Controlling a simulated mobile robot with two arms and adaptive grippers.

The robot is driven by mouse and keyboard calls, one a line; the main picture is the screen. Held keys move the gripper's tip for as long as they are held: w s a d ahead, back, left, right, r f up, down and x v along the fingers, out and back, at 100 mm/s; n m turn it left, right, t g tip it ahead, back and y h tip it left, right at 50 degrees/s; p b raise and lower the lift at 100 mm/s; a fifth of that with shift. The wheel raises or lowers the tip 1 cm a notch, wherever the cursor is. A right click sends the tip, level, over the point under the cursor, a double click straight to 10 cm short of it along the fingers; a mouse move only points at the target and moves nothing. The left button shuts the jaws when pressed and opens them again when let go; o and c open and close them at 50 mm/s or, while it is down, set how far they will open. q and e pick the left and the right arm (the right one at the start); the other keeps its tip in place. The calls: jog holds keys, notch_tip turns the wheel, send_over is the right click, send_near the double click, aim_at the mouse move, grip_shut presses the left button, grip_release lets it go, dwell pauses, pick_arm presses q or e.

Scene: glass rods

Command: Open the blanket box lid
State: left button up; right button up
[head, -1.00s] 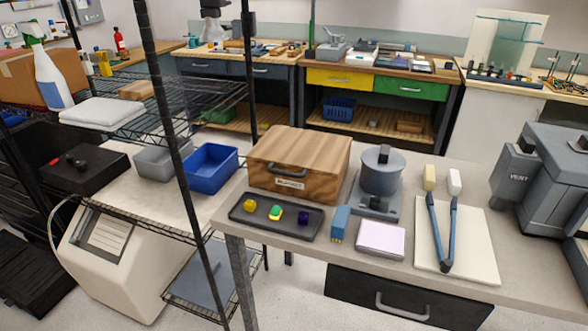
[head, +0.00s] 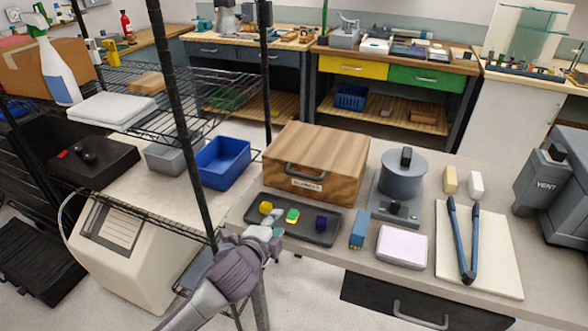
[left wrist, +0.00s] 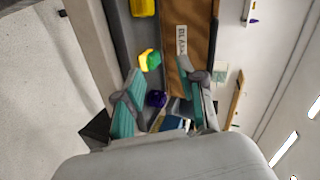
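The wooden blanket box (head: 322,146) stands on the bench with its lid closed. Its dark handle (head: 304,173) and a label are on the front face. My left gripper (head: 272,231) is at the front edge of the bench, in front of the black tray and apart from the box. In the left wrist view its teal fingers (left wrist: 163,76) are spread with nothing held between them. The box front (left wrist: 182,48) and its label show beyond the fingers in that view. My right gripper is not in view.
A black tray (head: 270,222) with yellow, green and purple pieces lies before the box. A grey pot-like device (head: 402,175), a blue block (head: 359,229), a pink-topped pad (head: 403,246) and blue tongs (head: 461,240) sit to the right. A wire shelf post (head: 180,120) rises at left.

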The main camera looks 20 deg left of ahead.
pick_arm(q)
jog(key=m+t, duration=0.2)
send_near(299, 176)
jog(key=s, duration=0.3)
jog(key=shift+h, duration=0.3)
jog(key=w, duration=0.4)
jog(key=w+f, duration=0.1)
jog(key=w, duration=0.4)
jog(key=w+f+p, duration=0.1)
jog(key=w, duration=0.3)
jog(key=shift+w, duration=0.25)
jog(key=shift+f, duration=0.1)
grip_shut()
